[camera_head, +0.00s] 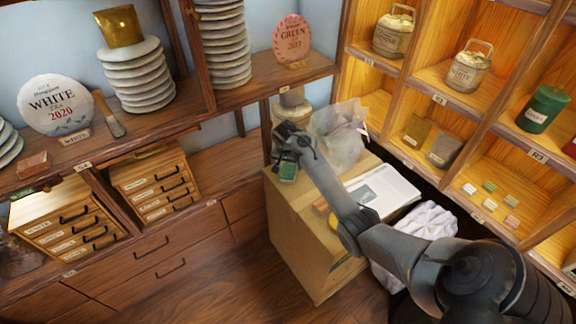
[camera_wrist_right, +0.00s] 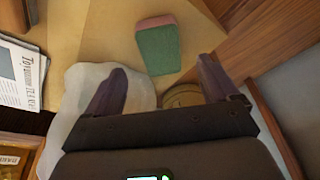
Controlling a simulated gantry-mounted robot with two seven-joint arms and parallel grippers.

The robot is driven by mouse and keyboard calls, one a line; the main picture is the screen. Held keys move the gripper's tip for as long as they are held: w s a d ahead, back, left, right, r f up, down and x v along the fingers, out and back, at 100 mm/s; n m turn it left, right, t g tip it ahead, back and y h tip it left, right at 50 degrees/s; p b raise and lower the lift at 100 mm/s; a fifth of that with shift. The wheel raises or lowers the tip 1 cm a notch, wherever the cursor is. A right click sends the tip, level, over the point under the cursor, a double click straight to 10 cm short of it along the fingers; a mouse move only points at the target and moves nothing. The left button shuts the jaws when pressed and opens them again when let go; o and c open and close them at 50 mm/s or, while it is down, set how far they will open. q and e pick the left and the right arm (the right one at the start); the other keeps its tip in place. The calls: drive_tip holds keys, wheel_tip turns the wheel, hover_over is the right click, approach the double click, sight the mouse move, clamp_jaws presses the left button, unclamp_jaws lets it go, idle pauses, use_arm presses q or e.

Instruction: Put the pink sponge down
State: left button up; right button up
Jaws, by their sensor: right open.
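In the right wrist view the sponge (camera_wrist_right: 158,48) has a broad green face and a pink strip along its far edge. It appears to lie on the tan top of the cardboard box (camera_wrist_right: 110,30). My right gripper (camera_wrist_right: 158,70) is open, with its two dark fingers apart and the sponge just beyond the gap between them, not gripped. In the head view my right gripper (camera_head: 285,160) is over the left part of the box (camera_head: 310,238). My left gripper is not in view.
A crumpled clear bag (camera_head: 340,135) and a pale jar (camera_head: 293,100) stand close behind the right gripper. Printed papers (camera_head: 385,190) and a white cloth (camera_head: 428,220) lie to the right. Wooden shelves with tea goods surround the box; the floor (camera_head: 235,290) at front left is clear.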

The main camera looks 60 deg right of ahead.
drive_tip(key=s+a+f+n, duration=0.1)
drive_tip(key=s+a+n, duration=0.25)
drive_tip(key=a, duration=0.35)
drive_tip(key=s+a+f+n+t+p, duration=0.1)
drive_tip(key=s+a+n, duration=0.25)
drive_tip(key=a, duration=0.35)
drive_tip(key=s+a+f+n, duration=0.1)
drive_tip(key=s+a+n, duration=0.1)
drive_tip(key=s+a, duration=0.35)
drive_tip(key=s+a+r+n+y, duration=0.1)
drive_tip(key=s+a+r+n, duration=0.1)
drive_tip(key=s+a, duration=0.4)
drive_tip(key=s+a+r+n+t+y, duration=0.1)
drive_tip(key=s+a+n, duration=0.3)
drive_tip(key=a, duration=0.9)
drive_tip(key=s+r+y, duration=0.1)
drive_tip(key=s, duration=0.2)
drive_tip(key=shift+s+a+r+n, duration=0.2)
drive_tip(key=shift+a+r+n, duration=0.15)
drive_tip(key=shift+a+n, duration=0.05)
wheel_tip(320, 180, up, 41)
drive_tip(key=p, duration=4.1)
